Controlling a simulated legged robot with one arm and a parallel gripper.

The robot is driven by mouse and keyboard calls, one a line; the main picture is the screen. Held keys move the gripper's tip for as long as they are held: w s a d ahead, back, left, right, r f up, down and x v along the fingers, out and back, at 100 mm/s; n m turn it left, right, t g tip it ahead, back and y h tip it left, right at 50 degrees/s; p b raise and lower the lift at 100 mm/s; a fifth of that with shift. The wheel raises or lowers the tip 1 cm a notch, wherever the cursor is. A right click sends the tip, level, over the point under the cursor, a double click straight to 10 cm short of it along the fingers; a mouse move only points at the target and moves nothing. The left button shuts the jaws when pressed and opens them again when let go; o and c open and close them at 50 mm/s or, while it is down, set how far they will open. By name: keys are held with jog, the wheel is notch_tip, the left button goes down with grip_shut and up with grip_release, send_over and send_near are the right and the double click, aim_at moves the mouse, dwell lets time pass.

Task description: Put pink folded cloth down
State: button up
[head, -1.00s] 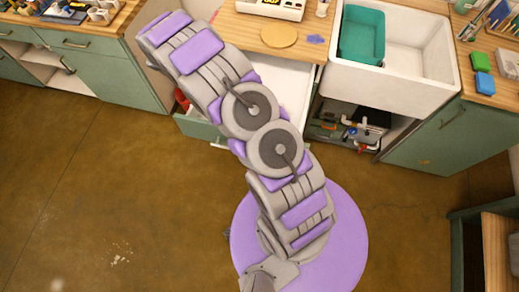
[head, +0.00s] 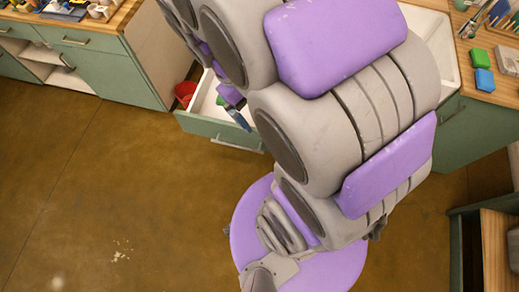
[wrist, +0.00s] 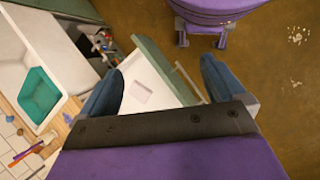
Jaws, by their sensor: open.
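My gripper (head: 237,115) hangs over the open drawer (head: 203,112) in the head view, with its blue fingers pointing down. In the wrist view my gripper (wrist: 158,88) has its fingers wide apart, with nothing between them, above the drawer (wrist: 165,93). A small pale flat square (wrist: 142,92) lies inside the drawer, seen between the fingers. It may be the pink folded cloth, but its colour looks nearly white and I cannot be sure. My arm hides much of the drawer and counter in the head view.
A white sink (wrist: 28,62) with a teal tub (wrist: 40,97) is beside the drawer. Green and blue blocks (head: 484,79) lie on the right counter.

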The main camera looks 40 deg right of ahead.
jog(key=s+a+r+m+t+y, duration=0.1)
jog(key=s+a+r+t+y, duration=0.1)
jog(key=s+a, duration=0.4)
jog(key=s+y, duration=0.1)
jog(key=s, duration=0.3)
jog(key=shift+s+a+m, duration=0.15)
jog(key=shift+a+m, duration=0.25)
